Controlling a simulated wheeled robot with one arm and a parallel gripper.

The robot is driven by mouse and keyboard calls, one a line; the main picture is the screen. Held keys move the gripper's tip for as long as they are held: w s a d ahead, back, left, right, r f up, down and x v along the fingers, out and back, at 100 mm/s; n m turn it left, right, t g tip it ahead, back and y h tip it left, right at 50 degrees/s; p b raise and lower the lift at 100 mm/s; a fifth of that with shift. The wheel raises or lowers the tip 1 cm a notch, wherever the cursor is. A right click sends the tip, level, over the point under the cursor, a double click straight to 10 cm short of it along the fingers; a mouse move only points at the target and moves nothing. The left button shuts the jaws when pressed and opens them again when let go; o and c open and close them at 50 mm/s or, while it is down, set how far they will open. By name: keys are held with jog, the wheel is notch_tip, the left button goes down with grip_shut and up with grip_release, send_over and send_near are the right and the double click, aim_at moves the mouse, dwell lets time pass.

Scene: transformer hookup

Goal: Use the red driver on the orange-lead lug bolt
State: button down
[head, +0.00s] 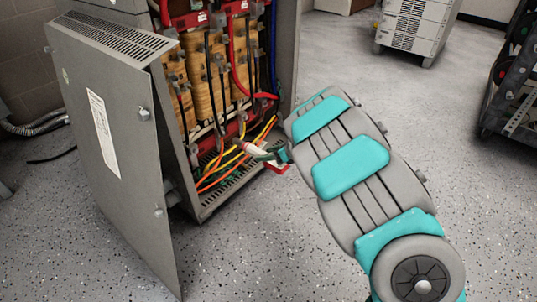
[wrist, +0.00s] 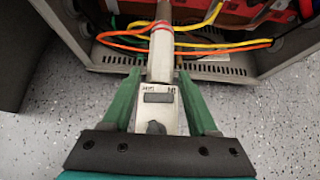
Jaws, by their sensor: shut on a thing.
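My gripper (wrist: 160,84), with green fingers, is shut on the driver (wrist: 159,57), a pale tool with a red band near its front end. In the wrist view the driver points away from me into the lower part of the open cabinet. The orange lead (wrist: 118,42) runs across at the height of the driver's front end, with orange also to its right. In the head view my gripper (head: 282,155) and the pale and red driver (head: 256,150) are at the cabinet's lower opening, near the orange lead (head: 213,168). I cannot make out the lug bolt or whether the tip touches it.
The grey cabinet (head: 205,205) has its door (head: 115,140) swung open to the left. Yellow, green, red and black cables crowd the opening around the coils (head: 205,85). A grey unit (head: 415,30) and a dark cart (head: 512,85) stand at the right. The speckled floor between is clear.

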aim_at(250, 145)
jog(key=shift+w+a+r, duration=0.1)
jog(key=shift+w+a, duration=0.6)
jog(key=shift+a, duration=0.2)
jog(key=shift+w+a, duration=0.65)
jog(key=shift+a, duration=0.2)
jog(key=shift+w+a, duration=0.15)
jog(key=shift+a, duration=0.05)
jog(key=shift+r, duration=0.1)
jog(key=shift+w+a, duration=0.7)
jog(key=shift+a, duration=0.2)
dwell(1.6)
jog(key=shift+s+d, duration=0.15)
dwell(1.8)
jog(key=shift+s+d, duration=0.7)
jog(key=shift+d, duration=0.2)
jog(key=shift+s+d, duration=0.65)
jog(key=shift+d, duration=0.2)
